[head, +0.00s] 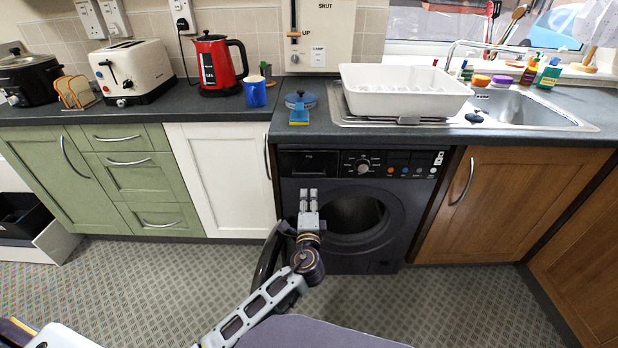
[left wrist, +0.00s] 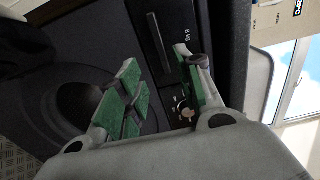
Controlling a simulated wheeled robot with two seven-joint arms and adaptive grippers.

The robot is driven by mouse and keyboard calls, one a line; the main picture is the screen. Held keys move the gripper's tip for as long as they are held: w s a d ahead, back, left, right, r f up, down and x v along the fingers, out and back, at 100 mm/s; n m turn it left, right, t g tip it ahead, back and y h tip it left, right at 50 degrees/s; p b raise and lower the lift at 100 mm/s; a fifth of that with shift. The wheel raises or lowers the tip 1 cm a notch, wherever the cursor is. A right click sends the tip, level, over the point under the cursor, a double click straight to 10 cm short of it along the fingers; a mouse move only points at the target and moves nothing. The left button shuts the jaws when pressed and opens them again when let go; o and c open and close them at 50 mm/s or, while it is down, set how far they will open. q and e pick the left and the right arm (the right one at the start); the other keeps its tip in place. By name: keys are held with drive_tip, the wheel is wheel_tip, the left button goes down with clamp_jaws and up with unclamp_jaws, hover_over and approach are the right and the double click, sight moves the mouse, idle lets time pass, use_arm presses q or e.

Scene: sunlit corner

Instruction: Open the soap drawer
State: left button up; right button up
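The soap drawer (head: 308,162) is the dark panel at the top left of the black washing machine (head: 384,252); its front looks flush with the machine. In the left wrist view the drawer (left wrist: 166,30) shows sideways, with a dark slot along it. My left gripper (head: 308,194) is in front of the machine, below the drawer in the head view. In the left wrist view my left gripper (left wrist: 157,60) has its green-padded fingers apart, with nothing between them. I cannot tell how far the fingertips are from the drawer. My right gripper is not in view.
A control knob (head: 363,166) sits right of the drawer. A dark curved rim (head: 268,262), seemingly the swung-open machine door, stands left of the round opening (head: 352,214), partly behind my arm. A white cupboard (head: 222,185) and wooden cupboard (head: 490,205) flank the machine. The counter (head: 240,111) overhangs above.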

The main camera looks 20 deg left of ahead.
use_arm(q)
drive_tip(key=b, duration=0.1)
approach(309, 175)
drive_tip(key=x, duration=0.4)
drive_tip(key=shift+b+x, duration=0.3)
drive_tip(key=shift+x, duration=2.35)
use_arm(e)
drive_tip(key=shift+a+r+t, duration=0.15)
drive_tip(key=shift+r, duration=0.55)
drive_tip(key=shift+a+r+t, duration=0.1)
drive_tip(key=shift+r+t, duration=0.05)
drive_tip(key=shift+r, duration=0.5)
use_arm(q)
drive_tip(key=shift+c, duration=0.4)
clamp_jaws()
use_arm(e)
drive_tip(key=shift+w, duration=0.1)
